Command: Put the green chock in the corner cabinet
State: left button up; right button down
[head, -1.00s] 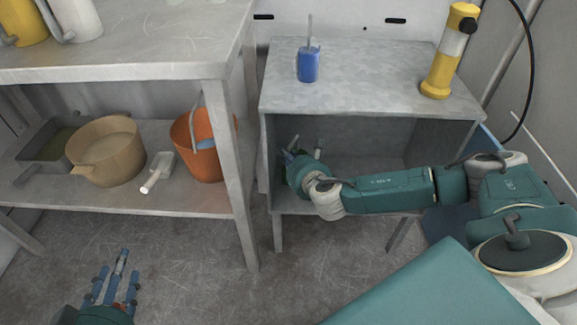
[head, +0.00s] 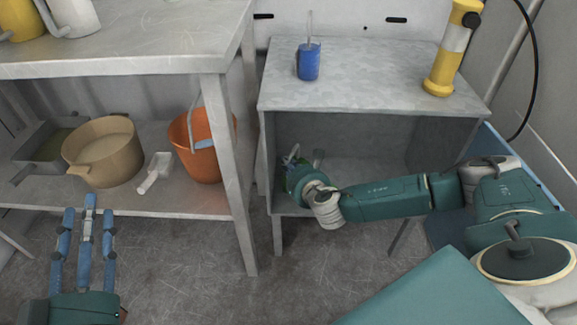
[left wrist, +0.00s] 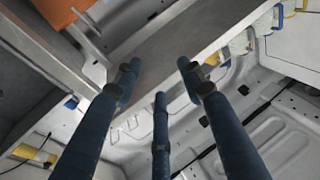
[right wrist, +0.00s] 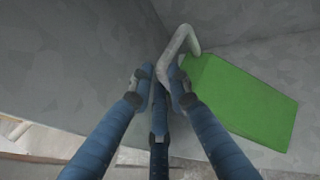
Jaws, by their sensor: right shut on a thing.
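The green chock (right wrist: 245,102) is a green wedge with a grey bent-rod handle (right wrist: 178,45), seen in the right wrist view. My right gripper (right wrist: 158,85) is shut on the handle, with the chock to its right, beside grey cabinet walls. In the head view, my right gripper (head: 290,165) is inside the open front of the grey corner cabinet (head: 365,90), near its left wall; the chock is mostly hidden there. My left gripper (head: 88,225) has its fingers spread and empty, in front of the lower bench shelf; it also shows in the left wrist view (left wrist: 160,90).
A blue can (head: 308,62) and a yellow cylinder (head: 452,50) stand on the cabinet top. The bench at left has a tan basin (head: 103,155), a white scoop (head: 156,172) and an orange bucket (head: 195,145) on its lower shelf. The cabinet interior looks otherwise clear.

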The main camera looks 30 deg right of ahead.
jog(key=c, duration=1.9)
grip_release()
jog(key=shift+o, duration=1.3)
jog(key=shift+s+r, duration=0.1)
